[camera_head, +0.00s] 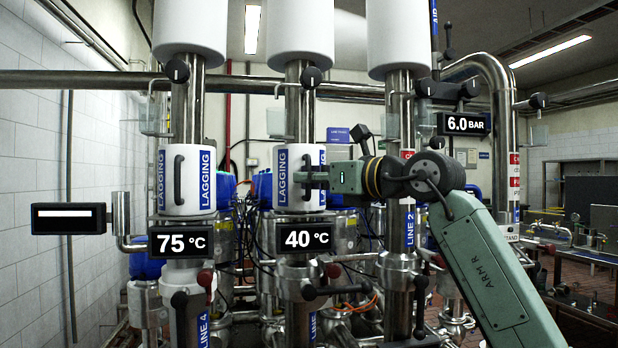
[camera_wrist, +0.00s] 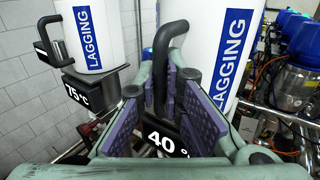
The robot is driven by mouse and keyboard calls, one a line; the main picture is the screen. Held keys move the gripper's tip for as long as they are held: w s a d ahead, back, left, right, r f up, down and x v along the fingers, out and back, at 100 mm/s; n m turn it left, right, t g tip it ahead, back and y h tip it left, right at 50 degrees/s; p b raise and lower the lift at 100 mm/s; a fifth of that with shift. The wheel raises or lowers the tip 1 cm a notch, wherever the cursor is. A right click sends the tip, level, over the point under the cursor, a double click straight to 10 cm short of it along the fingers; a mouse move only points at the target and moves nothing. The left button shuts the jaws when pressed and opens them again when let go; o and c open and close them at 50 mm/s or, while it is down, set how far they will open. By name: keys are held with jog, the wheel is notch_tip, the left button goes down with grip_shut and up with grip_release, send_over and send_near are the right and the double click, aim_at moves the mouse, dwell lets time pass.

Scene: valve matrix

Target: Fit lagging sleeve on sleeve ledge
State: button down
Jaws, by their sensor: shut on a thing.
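A white lagging sleeve (camera_head: 293,192) with a blue LAGGING label surrounds the middle vertical pipe, upright. In the wrist view the sleeve (camera_wrist: 203,28) stands just beyond my jaws. My gripper (camera_head: 312,177) comes from the right and is shut on its black handle. The handle (camera_wrist: 160,62) rises between the purple jaw pads of my gripper (camera_wrist: 164,95). A dark sleeve ledge (camera_head: 291,216) lies right under the sleeve, above the 40 °C display (camera_head: 306,238). The sleeve's bottom looks close to the ledge; I cannot tell whether they touch.
A similar lagging sleeve (camera_head: 185,198) sits on the left pipe above the 75 °C display (camera_head: 180,242). The LINE 2 pipe (camera_head: 399,225) stands behind my arm. White cylinders (camera_head: 300,30) hang above.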

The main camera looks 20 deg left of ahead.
jog(key=shift+f, duration=0.15)
jog(key=c, duration=1.6)
grip_release()
jog(key=shift+c, duration=0.2)
jog(key=v, duration=1.2)
jog(key=shift+s+d+f, duration=0.1)
jog(key=shift+d, duration=0.05)
